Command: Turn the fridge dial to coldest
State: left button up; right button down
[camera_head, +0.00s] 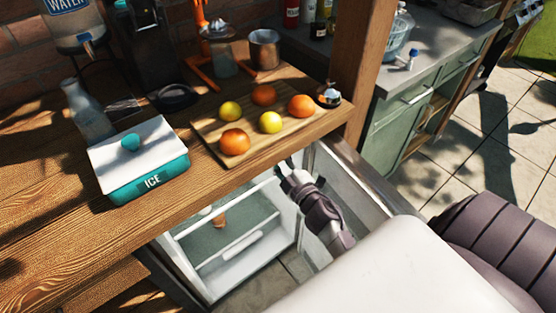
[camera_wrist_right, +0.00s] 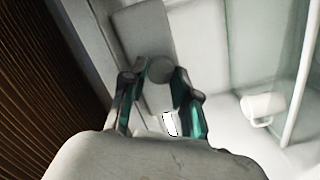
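The fridge (camera_head: 210,245) stands open below the wooden counter, its door (camera_head: 355,180) swung out to the right. My right gripper (camera_head: 287,168) reaches into the upper right of the opening, partly under the counter edge. In the right wrist view a round grey dial (camera_wrist_right: 161,70) sits on a pale grey panel (camera_wrist_right: 140,30). The fingers of my right gripper (camera_wrist_right: 156,78) are apart, one on each side of the dial. A gap shows at the left finger; contact at the right finger is unclear. The dial's marking cannot be read. My left gripper is out of view.
The counter edge (camera_head: 225,190) lies above the opening. A cutting board (camera_head: 205,128) with several fruits and a teal ICE box (camera_head: 150,185) stand on the counter. Inside the fridge are glass shelves and a white cup-like thing (camera_wrist_right: 258,110).

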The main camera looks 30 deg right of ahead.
jog(key=shift+n+b, duration=0.4)
jog(key=shift+n, duration=0.3)
jog(key=c, duration=1.2)
grip_release()
jog(key=shift+o, duration=0.2)
jog(key=s, duration=1.2)
jog(key=shift+a+f, duration=0.15)
jog(key=shift+a, duration=0.1)
